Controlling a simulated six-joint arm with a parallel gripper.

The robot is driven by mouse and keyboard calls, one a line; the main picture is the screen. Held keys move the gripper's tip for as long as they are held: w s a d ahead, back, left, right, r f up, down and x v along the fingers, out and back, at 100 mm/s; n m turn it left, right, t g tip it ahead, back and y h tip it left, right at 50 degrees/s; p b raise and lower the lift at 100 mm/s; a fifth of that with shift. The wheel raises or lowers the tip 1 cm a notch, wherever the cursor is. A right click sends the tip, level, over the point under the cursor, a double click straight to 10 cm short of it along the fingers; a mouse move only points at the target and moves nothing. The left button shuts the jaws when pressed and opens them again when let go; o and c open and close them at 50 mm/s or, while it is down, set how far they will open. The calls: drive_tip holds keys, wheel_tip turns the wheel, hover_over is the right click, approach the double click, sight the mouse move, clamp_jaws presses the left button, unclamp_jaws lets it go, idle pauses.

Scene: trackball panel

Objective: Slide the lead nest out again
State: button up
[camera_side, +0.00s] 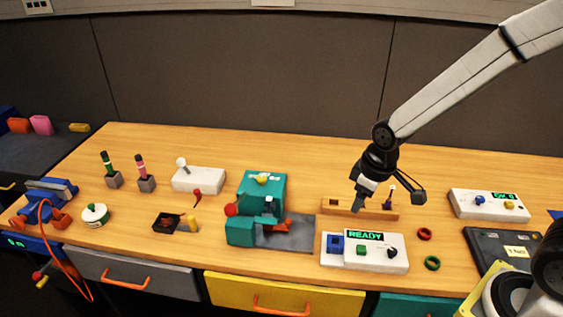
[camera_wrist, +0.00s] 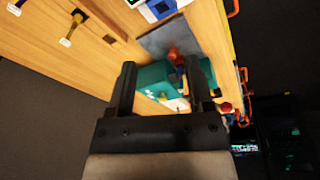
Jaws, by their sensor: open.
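A teal press-like fixture (camera_side: 263,190) stands mid-table on a grey plate (camera_side: 300,238), with a teal block at its front left and a red ball at its left. A small orange-red piece (camera_side: 278,226) sits low at its front; it may be the lead nest, but I cannot tell surely. It also shows in the wrist view (camera_wrist: 174,54). My gripper (camera_side: 388,202) is open, above the table to the right of the fixture and apart from it. In the wrist view its fingers (camera_wrist: 162,66) frame the teal fixture, with nothing held.
A wooden block (camera_side: 340,207) lies beneath my gripper. A white box (camera_side: 198,181) stands to the fixture's left. The back of the table is clear.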

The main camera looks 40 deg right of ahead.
drive_tip(key=w+a+f+n+g, duration=0.1)
drive_tip(key=w+a+f+n, duration=0.2)
drive_tip(key=w+n, duration=0.55)
drive_tip(key=n+g, duration=0.1)
drive_tip(key=n, duration=0.5)
hover_over(289, 220)
drive_tip(key=shift+m, duration=0.25)
wheel_tip(289, 220, down, 6)
drive_tip(key=shift+a+f, duration=0.15)
drive_tip(key=shift+f, duration=0.05)
drive_tip(key=shift+f, duration=3.85)
clamp_jaws()
